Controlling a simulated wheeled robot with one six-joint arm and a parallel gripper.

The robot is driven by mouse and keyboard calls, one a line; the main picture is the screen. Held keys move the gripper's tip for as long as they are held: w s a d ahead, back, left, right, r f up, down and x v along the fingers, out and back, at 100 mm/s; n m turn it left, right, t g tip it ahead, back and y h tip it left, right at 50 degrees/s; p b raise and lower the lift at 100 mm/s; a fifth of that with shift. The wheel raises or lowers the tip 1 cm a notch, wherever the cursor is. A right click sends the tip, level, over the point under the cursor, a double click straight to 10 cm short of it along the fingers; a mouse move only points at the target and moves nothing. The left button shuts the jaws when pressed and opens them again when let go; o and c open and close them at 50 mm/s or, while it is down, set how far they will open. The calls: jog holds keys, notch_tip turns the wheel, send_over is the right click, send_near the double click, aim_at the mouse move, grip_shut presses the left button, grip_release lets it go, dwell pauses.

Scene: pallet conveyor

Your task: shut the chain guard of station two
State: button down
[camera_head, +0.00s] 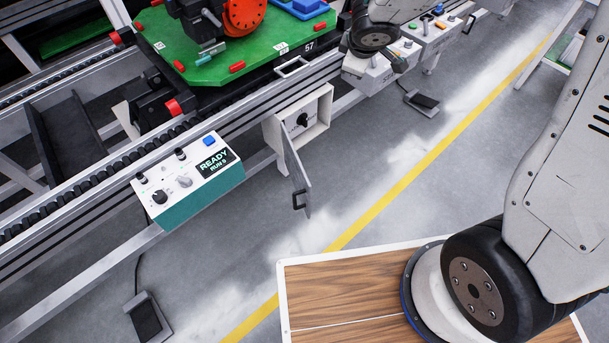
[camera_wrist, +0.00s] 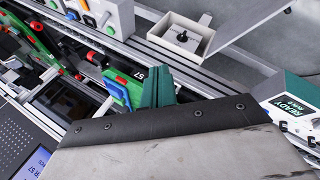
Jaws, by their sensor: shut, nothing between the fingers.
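A pale box (camera_head: 318,112) with a black knob inside is fixed below the conveyor rail. Its hinged grey door (camera_head: 297,175) stands open and swings out over the floor, with a dark handle near its free end. I take this door for the chain guard, but I see no station label on it. In the wrist view the open box (camera_wrist: 160,37) and its door (camera_wrist: 238,22) are at the top. My gripper (camera_wrist: 154,84) shows there as teal fingers, shut and empty, apart from the door. In the head view my arm's end is at the top, its fingertips not clearly visible.
A teal console (camera_head: 190,183) reading READY stands left of the box. A green pallet (camera_head: 215,65) marked 57 sits on the conveyor. Foot pedals (camera_head: 148,318) lie on the floor. A wood-topped surface (camera_head: 345,290) is in front. Floor around the door is clear.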

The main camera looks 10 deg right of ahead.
jog(key=a+f+n+g+y, duration=0.2)
jog(key=a+f+n+y, duration=0.15)
jog(key=a+f, duration=0.6)
jog(key=n+g+y, duration=0.1)
jog(key=n+g, duration=0.4)
jog(key=g, duration=0.1)
send_over(304, 190)
jog(key=a, duration=0.1)
notch_tip(304, 190, down, 14)
jog(key=f, duration=0.9)
jog(key=shift+s+a, duration=0.2)
jog(key=shift+a, duration=0.1)
jog(key=shift+w+d, duration=0.2)
jog(key=shift+d, duration=0.55)
